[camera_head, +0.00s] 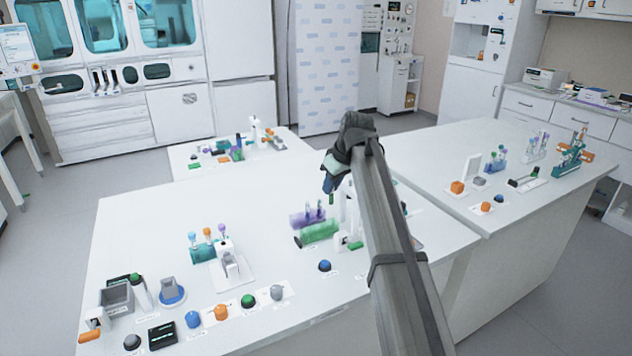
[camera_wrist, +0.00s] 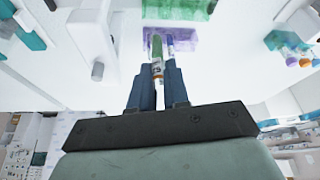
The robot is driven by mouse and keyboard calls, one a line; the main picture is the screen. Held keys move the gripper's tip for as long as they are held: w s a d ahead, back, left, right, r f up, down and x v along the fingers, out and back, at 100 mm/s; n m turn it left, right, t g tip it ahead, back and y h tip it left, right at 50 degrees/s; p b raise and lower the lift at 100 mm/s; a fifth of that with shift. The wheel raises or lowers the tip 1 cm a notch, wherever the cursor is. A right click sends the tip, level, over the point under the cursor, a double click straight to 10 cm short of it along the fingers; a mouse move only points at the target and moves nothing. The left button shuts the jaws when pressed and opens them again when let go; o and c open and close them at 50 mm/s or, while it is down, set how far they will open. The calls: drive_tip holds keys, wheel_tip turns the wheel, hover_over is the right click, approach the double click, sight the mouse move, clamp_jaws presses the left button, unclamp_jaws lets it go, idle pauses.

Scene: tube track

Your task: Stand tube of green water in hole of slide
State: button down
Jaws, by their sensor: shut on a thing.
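My gripper (camera_wrist: 157,82) is shut on a tube of green water (camera_wrist: 156,48), which points away from the wrist between the blue fingers. In the head view the gripper (camera_head: 329,186) is above the middle table, with the dark green tube (camera_head: 331,199) below its fingertips. A purple block (camera_head: 300,220) with small tubes in it stands beside a long green block (camera_head: 322,231) on that table. Both blocks show in the wrist view, purple (camera_wrist: 190,33) nearer the held tube than green (camera_wrist: 182,9). I cannot tell which piece is the slide, and its hole is not clear.
White upright equipment (camera_head: 345,232) stands right of the blocks, partly behind my arm. A teal rack (camera_head: 203,252) with several tubes stands to the left. Knobs and small devices line the table's front edge. The back left of the table (camera_head: 150,215) is clear.

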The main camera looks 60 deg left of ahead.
sight(332, 204)
drive_tip(key=shift+w+d+f, duration=0.1)
drive_tip(key=shift+f, duration=2.3)
drive_tip(key=shift+f, duration=0.8)
drive_tip(key=shift+r, duration=0.2)
drive_tip(key=shift+r, duration=0.65)
drive_tip(key=shift+f, duration=0.85)
idle(1.1)
drive_tip(key=shift+r, duration=0.1)
drive_tip(key=shift+r, duration=0.75)
drive_tip(key=shift+f, duration=0.4)
idle(0.8)
